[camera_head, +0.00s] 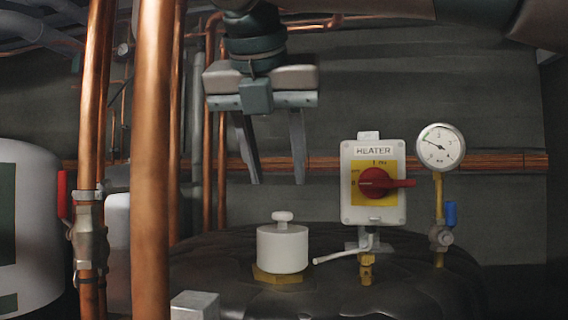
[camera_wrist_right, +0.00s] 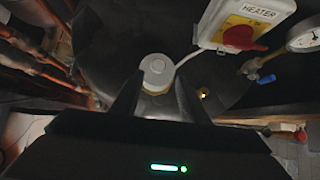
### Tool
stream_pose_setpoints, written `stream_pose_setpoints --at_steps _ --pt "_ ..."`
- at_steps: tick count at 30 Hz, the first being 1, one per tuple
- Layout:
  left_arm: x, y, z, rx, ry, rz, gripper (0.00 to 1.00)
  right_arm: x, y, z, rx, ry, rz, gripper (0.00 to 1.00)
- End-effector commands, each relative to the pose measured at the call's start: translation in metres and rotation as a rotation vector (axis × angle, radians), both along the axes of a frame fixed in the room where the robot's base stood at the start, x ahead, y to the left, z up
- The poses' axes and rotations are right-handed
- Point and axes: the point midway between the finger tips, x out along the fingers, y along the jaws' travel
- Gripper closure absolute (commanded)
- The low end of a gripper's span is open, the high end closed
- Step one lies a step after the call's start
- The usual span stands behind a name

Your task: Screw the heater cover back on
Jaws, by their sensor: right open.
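The heater cover (camera_head: 283,248) is a white cylinder with a small knob on top. It sits upright over a brass hex fitting (camera_head: 283,276) on top of the dark tank; whether it is threaded on cannot be told. In the right wrist view the cover (camera_wrist_right: 156,66) shows from above, between and beyond the fingertips. My right gripper (camera_head: 275,182) points down, open and empty, above the cover and apart from it. It also shows in the right wrist view (camera_wrist_right: 154,82). My left gripper is not in view.
The heater switch box (camera_head: 373,210) with a red knob and a pressure gauge (camera_head: 441,147) stand to the right of the cover. Vertical copper pipes (camera_head: 152,160) rise at the left. A white cable (camera_head: 335,256) runs beside the cover on the dark tank (camera_head: 420,285).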

Motion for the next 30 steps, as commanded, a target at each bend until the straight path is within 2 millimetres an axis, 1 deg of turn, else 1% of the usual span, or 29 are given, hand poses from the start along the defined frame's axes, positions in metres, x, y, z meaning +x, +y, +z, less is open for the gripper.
stream_pose_setpoints --at_steps 10,17,23,29,30 --pt "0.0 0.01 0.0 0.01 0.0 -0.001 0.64 0.001 0.0 0.0 0.0 0.0 0.0 0.59" --pt "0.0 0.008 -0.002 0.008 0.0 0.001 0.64 0.006 -0.002 -0.008 -0.001 0.001 -0.002 0.59" --pt "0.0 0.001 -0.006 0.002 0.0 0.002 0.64 0.017 -0.004 -0.022 0.0 0.001 -0.001 0.59" --pt "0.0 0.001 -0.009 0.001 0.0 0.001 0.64 0.032 -0.007 -0.041 -0.001 0.002 -0.001 0.59" --pt "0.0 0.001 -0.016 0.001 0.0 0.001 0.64 0.036 -0.007 -0.048 0.0 0.002 -0.001 0.59"
